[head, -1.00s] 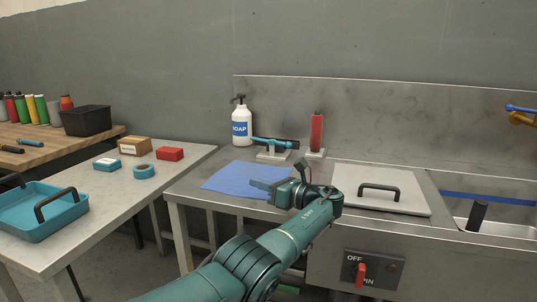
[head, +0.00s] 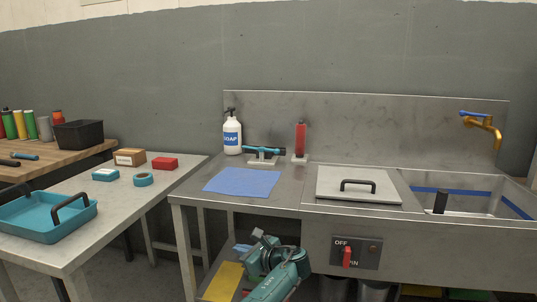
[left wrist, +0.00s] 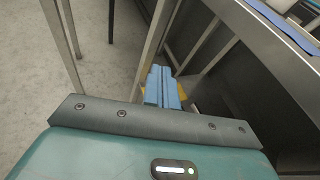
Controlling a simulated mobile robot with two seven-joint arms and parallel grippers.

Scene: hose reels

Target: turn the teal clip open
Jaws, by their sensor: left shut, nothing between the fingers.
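The teal clip (head: 263,149) is a thin bar on a small pale stand (head: 262,160) at the back of the metal counter, right of the soap bottle. It lies along or across a dark cylinder (head: 281,151); at this size I cannot tell whether it is latched. My left gripper (head: 242,248) is low in front of the counter, below its top and well away from the clip. Its blue fingers (left wrist: 162,87) are together and empty in the left wrist view. My right gripper is not in view.
A soap bottle (head: 232,134) and a red cylinder (head: 300,140) flank the clip. A blue cloth (head: 242,181) lies in front of it. A lidded board with a black handle (head: 358,186) is to the right. The counter edge is above my left gripper.

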